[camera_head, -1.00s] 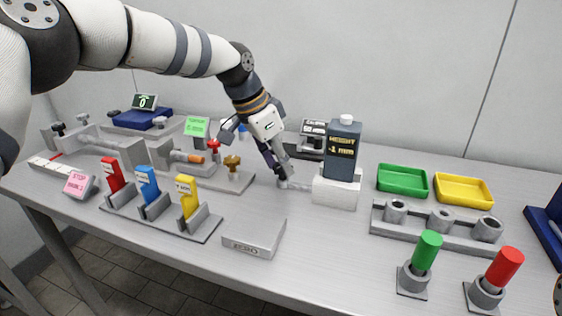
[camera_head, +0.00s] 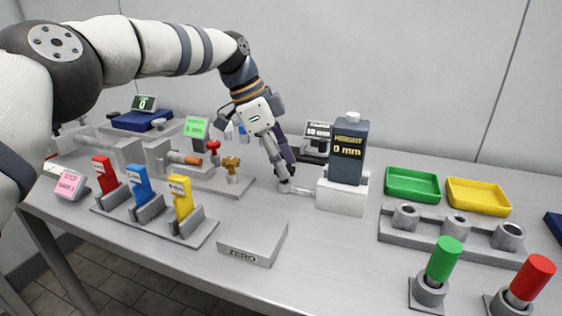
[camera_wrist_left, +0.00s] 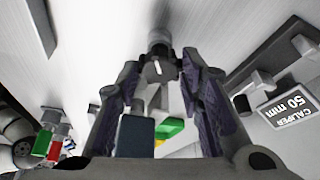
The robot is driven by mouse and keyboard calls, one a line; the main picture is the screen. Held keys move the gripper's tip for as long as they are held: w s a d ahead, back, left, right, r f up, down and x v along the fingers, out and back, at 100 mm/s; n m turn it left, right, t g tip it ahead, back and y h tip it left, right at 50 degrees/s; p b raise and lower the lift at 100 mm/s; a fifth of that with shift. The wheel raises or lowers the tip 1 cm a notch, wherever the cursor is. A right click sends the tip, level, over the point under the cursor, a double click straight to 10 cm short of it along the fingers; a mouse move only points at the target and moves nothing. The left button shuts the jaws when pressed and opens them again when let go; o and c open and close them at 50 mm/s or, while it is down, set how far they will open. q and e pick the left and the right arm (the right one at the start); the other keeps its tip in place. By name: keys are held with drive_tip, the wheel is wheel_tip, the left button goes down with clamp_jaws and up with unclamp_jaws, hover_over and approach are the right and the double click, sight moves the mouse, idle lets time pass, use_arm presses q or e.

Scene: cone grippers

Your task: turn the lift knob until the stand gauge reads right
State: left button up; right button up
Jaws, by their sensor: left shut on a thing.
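The stand gauge (camera_head: 349,150) is a dark box on the white lift stand (camera_head: 342,196); its face reads HEIGHT 0 mm. A thin shaft (camera_head: 303,191) runs left from the stand to the lift knob. My left gripper (camera_head: 285,186) points down at the shaft's left end and mostly hides the knob in the head view. In the left wrist view, the grey knob (camera_wrist_left: 158,70) with a white mark sits between the two fingertips, and the gripper is shut on it. My right gripper is not in view.
A caliper display (camera_head: 317,130) stands behind the gripper. Brass and red valve handles (camera_head: 232,165) are to its left. A ZERO block (camera_head: 252,242) lies in front. Green (camera_head: 413,185) and yellow (camera_head: 478,196) trays and a socket rack (camera_head: 450,234) are to the right.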

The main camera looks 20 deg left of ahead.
use_arm(q)
drive_tip(key=shift+f, duration=0.15)
drive_tip(key=o, duration=1.2)
drive_tip(key=shift+c, duration=0.2)
drive_tip(key=v, duration=1.2)
